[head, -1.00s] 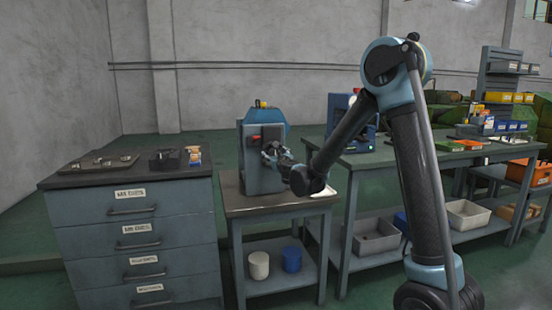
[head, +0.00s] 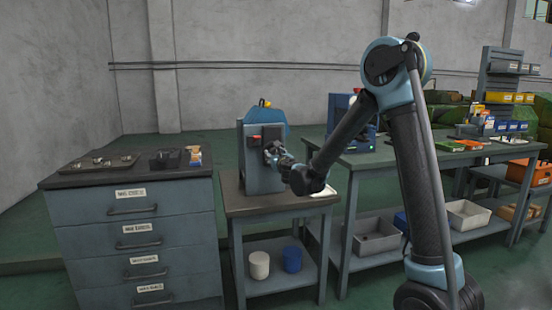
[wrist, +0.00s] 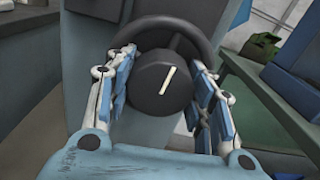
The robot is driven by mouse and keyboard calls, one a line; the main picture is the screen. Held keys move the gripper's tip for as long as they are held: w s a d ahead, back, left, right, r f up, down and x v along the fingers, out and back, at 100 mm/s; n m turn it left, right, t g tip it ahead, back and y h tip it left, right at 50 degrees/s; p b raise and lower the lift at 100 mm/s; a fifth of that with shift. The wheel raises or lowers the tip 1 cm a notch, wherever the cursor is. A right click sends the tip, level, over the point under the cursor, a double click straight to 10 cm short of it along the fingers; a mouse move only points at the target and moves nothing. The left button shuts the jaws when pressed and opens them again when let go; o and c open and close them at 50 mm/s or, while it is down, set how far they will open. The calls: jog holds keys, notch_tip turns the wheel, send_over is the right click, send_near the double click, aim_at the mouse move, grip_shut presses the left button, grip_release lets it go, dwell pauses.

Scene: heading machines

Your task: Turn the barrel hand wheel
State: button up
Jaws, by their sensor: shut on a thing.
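The hand wheel shows in the wrist view as a thick dark ring (wrist: 190,27) with a round dark hub (wrist: 160,88) in front. The hub bears a pale line, tilted a little right of upright. My gripper (wrist: 162,62) has its blue-padded fingers on the left and right of the hub, shut on it. In the head view my gripper (head: 270,152) is at the front of a grey machine with a blue top (head: 266,115). The wheel is largely hidden there behind my gripper.
The machine stands on a small bench (head: 232,202). A drawer cabinet (head: 135,235) is to the left. A longer workbench (head: 400,158) with trays is to the right. White and blue pots (head: 259,265) stand on the lower shelf.

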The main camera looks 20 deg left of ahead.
jog(key=m, duration=0.5)
jog(key=shift+w+d, duration=0.15)
jog(key=shift+m, duration=1.9)
jog(key=shift+d, duration=0.1)
jog(key=o, duration=1.1)
jog(key=shift+c, duration=0.2)
jog(key=shift+s, duration=0.2)
jog(key=v, duration=1.1)
jog(key=shift+s, duration=0.25)
